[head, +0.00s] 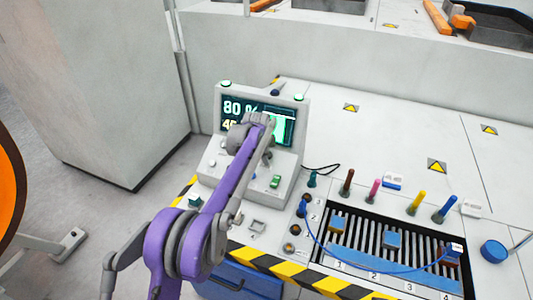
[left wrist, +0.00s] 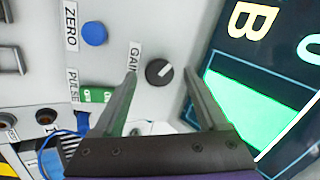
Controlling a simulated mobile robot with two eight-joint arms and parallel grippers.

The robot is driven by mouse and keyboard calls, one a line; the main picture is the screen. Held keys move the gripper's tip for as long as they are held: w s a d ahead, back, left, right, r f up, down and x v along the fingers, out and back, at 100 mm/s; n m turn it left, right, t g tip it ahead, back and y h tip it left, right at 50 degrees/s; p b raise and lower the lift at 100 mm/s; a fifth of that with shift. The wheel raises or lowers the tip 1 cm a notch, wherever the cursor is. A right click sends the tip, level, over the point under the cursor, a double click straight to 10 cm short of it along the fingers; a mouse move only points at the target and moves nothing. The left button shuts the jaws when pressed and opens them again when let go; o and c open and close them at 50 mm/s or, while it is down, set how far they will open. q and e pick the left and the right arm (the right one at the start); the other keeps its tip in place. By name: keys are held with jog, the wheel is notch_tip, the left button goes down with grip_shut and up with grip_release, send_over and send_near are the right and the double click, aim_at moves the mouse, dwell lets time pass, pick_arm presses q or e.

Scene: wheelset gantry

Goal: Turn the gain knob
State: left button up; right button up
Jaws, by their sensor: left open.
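The gain knob (left wrist: 159,72) is a dark round knob with a white pointer line, on the grey console (head: 297,165) beside a partly covered label starting "GAI". In the left wrist view my left gripper (left wrist: 161,78) is open. Its two fingers lie on either side of the knob, with a gap to each; I cannot tell how far the tips are from the panel. In the head view my left arm's purple links reach up over the console and the wrist hides the knob and part of the screen. My right gripper is not in view.
The console screen (head: 236,105) shows "80" and a green area. A blue ZERO button (left wrist: 95,33) and a green PULSE switch (left wrist: 97,96) are near the knob. A slotted tray (head: 357,243) with blue blocks and several coloured pegs stand at right.

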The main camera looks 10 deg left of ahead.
pick_arm(q)
jog(key=v, duration=1)
jog(key=s+a+n, duration=0.2)
jog(key=s+n, duration=0.6)
jog(key=s, duration=1.3)
jog(key=s+f+n, duration=0.4)
jog(key=s+f, duration=0.1)
jog(key=s, duration=0.5)
jog(key=s+a+f+n, duration=0.1)
jog(key=s+f+n, duration=0.3)
jog(key=s, duration=0.7)
jog(key=shift+s+f, duration=0.2)
jog(key=shift+f, duration=0.4)
